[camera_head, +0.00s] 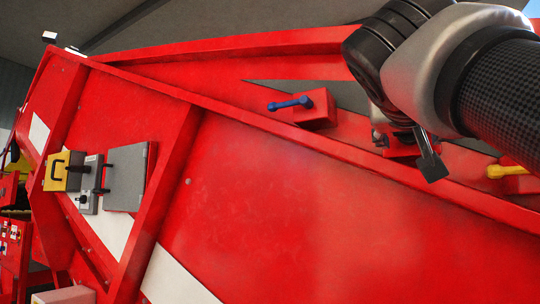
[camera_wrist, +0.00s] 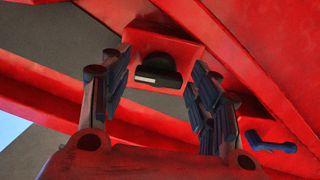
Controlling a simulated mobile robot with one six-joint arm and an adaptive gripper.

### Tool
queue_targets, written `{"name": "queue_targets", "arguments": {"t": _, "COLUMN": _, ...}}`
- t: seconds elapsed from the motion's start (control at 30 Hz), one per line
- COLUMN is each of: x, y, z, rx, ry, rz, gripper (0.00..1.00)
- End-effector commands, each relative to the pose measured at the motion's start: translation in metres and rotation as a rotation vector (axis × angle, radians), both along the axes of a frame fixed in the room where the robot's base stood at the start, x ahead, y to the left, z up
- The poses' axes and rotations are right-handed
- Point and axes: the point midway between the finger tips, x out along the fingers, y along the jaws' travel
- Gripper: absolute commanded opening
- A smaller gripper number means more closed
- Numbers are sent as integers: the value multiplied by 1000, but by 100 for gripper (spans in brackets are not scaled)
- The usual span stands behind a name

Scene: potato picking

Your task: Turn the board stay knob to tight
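A black knob (camera_wrist: 158,72) with a white mark sits on the face of a red box (camera_wrist: 165,42) in the wrist view. I take it for the board stay knob. My gripper (camera_wrist: 160,82) is open, with one finger on each side of the knob. Gaps show between the fingers and the knob, so it is not clasped. In the head view my gripper (camera_head: 408,150) reaches down at the upper right, in front of a red box. The knob itself is hidden there behind my gripper.
A blue handle (camera_head: 290,103) on another red box (camera_head: 318,110) is left of my gripper in the head view. A yellow handle (camera_head: 507,171) is to its right. A long red rail (camera_head: 300,136) runs below. A yellow box (camera_head: 65,171) and grey panel (camera_head: 126,178) are far left.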

Motion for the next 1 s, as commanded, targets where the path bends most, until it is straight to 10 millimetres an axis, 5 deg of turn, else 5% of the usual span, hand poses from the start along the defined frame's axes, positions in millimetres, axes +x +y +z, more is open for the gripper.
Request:
{"name": "queue_targets", "arguments": {"t": 0.47, "x": -5, "y": 4, "z": 0, "rx": -2, "ry": 1, "rz": 2, "gripper": 64}}
{"name": "queue_targets", "arguments": {"t": 1.0, "x": -58, "y": 41, "z": 0, "rx": -2, "ry": 1, "rz": 4, "gripper": 64}}
